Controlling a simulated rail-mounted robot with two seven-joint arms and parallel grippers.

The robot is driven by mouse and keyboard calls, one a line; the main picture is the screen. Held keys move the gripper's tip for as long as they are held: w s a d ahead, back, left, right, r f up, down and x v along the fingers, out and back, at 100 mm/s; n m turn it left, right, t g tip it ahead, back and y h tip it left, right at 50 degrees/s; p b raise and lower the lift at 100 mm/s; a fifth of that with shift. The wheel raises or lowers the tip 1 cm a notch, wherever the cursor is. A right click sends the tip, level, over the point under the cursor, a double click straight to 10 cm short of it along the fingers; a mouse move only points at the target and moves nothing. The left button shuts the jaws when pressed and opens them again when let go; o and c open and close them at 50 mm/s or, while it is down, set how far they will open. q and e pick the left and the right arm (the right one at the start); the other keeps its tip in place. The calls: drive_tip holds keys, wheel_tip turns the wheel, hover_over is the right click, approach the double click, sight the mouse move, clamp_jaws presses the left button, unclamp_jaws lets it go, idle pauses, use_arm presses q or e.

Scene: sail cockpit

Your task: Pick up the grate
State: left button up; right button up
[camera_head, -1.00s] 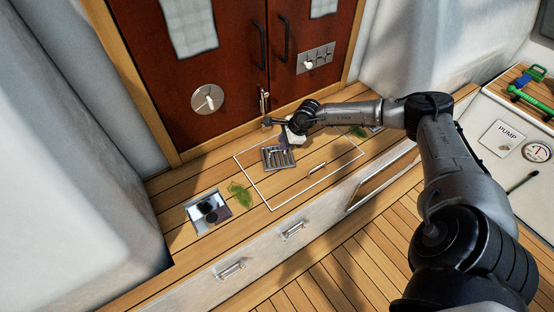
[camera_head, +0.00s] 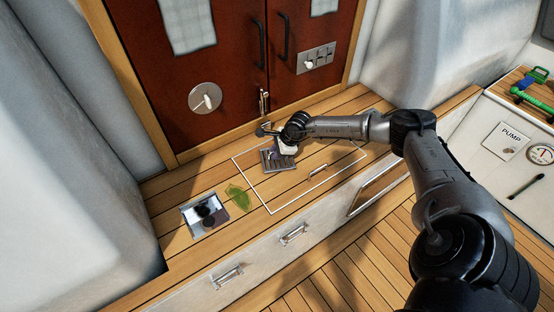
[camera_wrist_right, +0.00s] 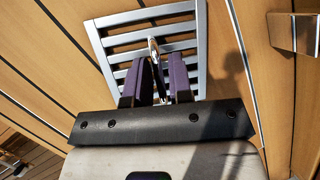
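The grate (camera_head: 279,165) is a square metal plate with slats on the wooden bench. In the right wrist view, the slatted grate (camera_wrist_right: 203,36) fills the top middle, and a thin metal handle (camera_wrist_right: 153,47) rises from it. My right gripper (camera_head: 284,149) is right over the grate. In the wrist view the two purple-padded fingers (camera_wrist_right: 158,82) stand close together on either side of the handle. Whether they press on it I cannot tell. The fingers and palm hide the grate's near part. My left gripper is not in view.
An open metal box (camera_head: 190,218) with dark round shapes is set in the bench at left, with green weed (camera_head: 238,197) beside it. A white outline frames a hatch with a handle (camera_head: 318,171). Red-brown doors (camera_head: 226,70) stand behind. Drawers (camera_head: 290,236) are below the bench edge.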

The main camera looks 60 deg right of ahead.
clamp_jaws()
drive_tip(key=shift+r, duration=0.15)
